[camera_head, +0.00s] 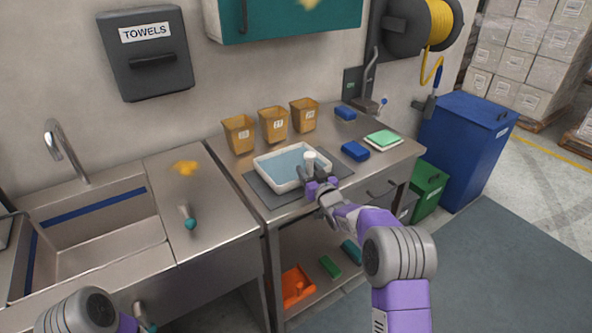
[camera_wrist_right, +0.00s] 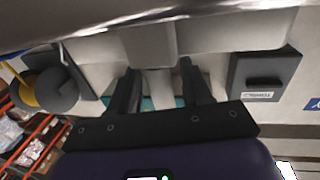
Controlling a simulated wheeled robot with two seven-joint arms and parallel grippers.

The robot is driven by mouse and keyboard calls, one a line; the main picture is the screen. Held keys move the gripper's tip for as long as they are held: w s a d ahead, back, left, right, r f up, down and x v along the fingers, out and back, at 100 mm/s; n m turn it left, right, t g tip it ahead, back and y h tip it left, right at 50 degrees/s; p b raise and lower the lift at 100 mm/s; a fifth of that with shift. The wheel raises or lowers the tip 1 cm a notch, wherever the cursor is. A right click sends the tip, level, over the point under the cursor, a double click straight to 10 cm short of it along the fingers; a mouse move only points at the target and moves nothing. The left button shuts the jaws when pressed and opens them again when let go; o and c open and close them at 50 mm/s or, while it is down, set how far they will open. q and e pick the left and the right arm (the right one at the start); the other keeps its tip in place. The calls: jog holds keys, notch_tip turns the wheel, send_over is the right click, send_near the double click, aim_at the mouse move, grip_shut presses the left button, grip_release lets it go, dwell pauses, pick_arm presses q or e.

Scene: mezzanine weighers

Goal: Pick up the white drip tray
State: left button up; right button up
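The white drip tray (camera_head: 262,166), a shallow rectangular tray with a blue-grey inside, lies on a dark mat on the steel bench in the head view. A short white upright cylinder (camera_head: 310,161) shows at its right end; I cannot tell if it is part of the tray. My right gripper (camera_head: 318,182) is at the tray's front right, close to the cylinder. In the right wrist view its fingers (camera_wrist_right: 160,88) are apart, with a pale upright piece showing between them. Contact is not clear.
The dark mat (camera_head: 263,192) extends under the tray. Several tan bins (camera_head: 273,125) stand behind it. A blue block (camera_head: 355,151) and a green-and-white pad stack (camera_head: 383,140) lie to the right. A sink (camera_head: 95,240) and a side counter with a teal-headed brush (camera_head: 188,217) are left.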

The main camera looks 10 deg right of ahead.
grip_shut()
jog(key=shift+r, duration=0.15)
